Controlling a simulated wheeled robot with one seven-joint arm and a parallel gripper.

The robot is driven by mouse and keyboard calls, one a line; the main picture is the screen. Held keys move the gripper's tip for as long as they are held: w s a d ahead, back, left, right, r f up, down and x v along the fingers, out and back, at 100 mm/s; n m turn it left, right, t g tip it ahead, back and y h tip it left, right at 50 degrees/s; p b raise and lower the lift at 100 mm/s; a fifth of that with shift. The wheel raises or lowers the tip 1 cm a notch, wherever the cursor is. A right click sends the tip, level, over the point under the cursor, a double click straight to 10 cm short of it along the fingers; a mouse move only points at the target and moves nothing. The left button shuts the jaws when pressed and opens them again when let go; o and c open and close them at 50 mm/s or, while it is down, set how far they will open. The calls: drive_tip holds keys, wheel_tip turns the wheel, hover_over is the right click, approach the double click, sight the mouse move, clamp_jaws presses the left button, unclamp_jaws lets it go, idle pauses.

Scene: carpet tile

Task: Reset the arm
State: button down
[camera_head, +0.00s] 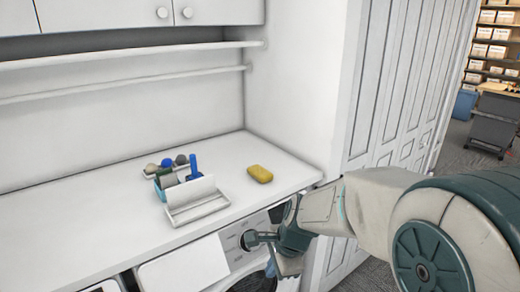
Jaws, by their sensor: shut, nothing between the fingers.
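My arm (345,208) reaches in from the right edge, its large teal and white joint close to the camera. My gripper (276,256) is at the arm's far end, below the counter's front edge and in front of the washing machine (226,243). It is shut and holds nothing. Its dark parts overlap the machine's control panel and the round door. I cannot tell whether it touches the machine.
A shelf (110,55) and cabinets (90,14) are above. A panelled door (395,90) stands right. Grey carpet (364,272) shows below.

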drive_tip(key=s+d+r+n+h, duration=0.1)
drive_tip(key=s+d+r+n, duration=0.3)
drive_tip(key=s+d+n, duration=0.2)
drive_tip(key=s+d+r+n+t+h, duration=0.1)
drive_tip(key=s+d+r+n+h, duration=0.1)
drive_tip(key=s+d+n, duration=0.4)
drive_tip(key=s+r+n, duration=0.1)
drive_tip(key=n, duration=0.1)
drive_tip(key=shift+s+r+n+t, duration=0.3)
drive_tip(key=shift+s+r+n, duration=0.05)
drive_tip(key=shift+r+n, duration=0.05)
idle(1.3)
